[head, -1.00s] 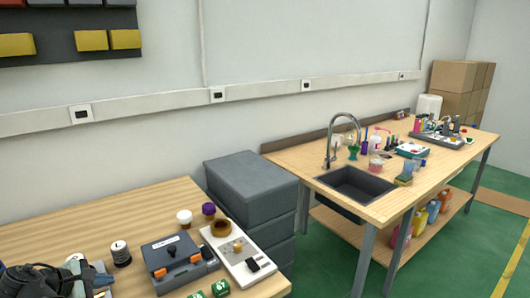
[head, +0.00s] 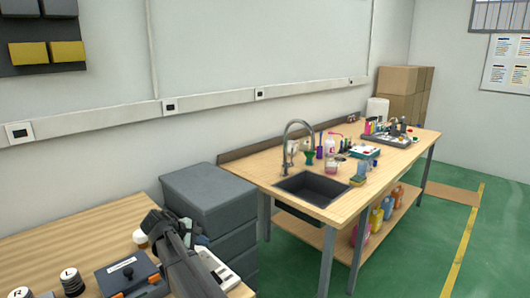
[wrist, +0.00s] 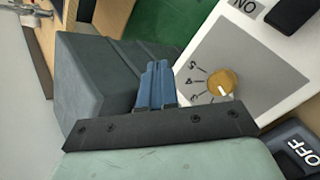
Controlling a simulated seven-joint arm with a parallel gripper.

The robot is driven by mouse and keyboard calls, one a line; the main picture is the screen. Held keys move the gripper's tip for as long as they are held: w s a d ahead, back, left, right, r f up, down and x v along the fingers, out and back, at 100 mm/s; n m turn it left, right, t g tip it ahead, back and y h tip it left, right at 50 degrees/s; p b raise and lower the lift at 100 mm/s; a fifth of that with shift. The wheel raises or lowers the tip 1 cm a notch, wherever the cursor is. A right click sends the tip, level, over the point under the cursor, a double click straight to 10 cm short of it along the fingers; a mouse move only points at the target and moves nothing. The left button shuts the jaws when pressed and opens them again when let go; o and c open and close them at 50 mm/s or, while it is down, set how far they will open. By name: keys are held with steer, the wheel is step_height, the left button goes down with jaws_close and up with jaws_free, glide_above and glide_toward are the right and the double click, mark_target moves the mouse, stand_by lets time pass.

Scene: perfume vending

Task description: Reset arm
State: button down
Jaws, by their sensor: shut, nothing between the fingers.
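My gripper (wrist: 158,70) shows in the wrist view with its blue fingers together and nothing between them. It is above the near wooden bench (head: 75,228), beside a white panel (wrist: 262,58) with a brass knob (wrist: 221,83) and number marks. Grey stacked drawers or boxes (wrist: 90,85) lie beyond the fingers in that view. In the head view my arm rises at the bench's right part and covers part of the white panel (head: 222,272).
The grey stack (head: 212,195) stands between the near bench and the sink bench (head: 255,168). Green floor (head: 420,240) is clear at right.

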steer(key=w+d+f+m+g, duration=0.1)
steer(key=w+d+f, duration=0.25)
steer(key=d, duration=0.35)
steer(key=w+d+f+m+g, duration=0.1)
steer(key=w+d+f, duration=0.1)
steer(key=d+f, duration=0.4)
steer(key=s+d+f+m+g+y, duration=0.1)
steer(key=s+d+f+m+g, duration=0.2)
steer(key=d+f, duration=0.7)
steer(key=s+d+f+m+g+y, duration=0.15)
steer(key=s+d+f, duration=0.35)
steer(key=d+f, duration=0.6)
steer(key=s+d+f+m+g+y, duration=0.1)
steer(key=s+d+f+m+g, duration=0.1)
steer(key=s+f, duration=0.75)
steer(key=s+d+f+m+g+y, duration=0.1)
steer(key=s+d+f+m, duration=0.15)
steer(key=s+f, duration=0.7)
steer(key=s+m+g+y, duration=0.2)
steer(key=s+m, duration=0.4)
steer(key=s, duration=2.3)
steer(key=shift+s+d+g, duration=0.15)
steer(key=shift+s+g, duration=0.1)
steer(key=shift+g, duration=0.5)
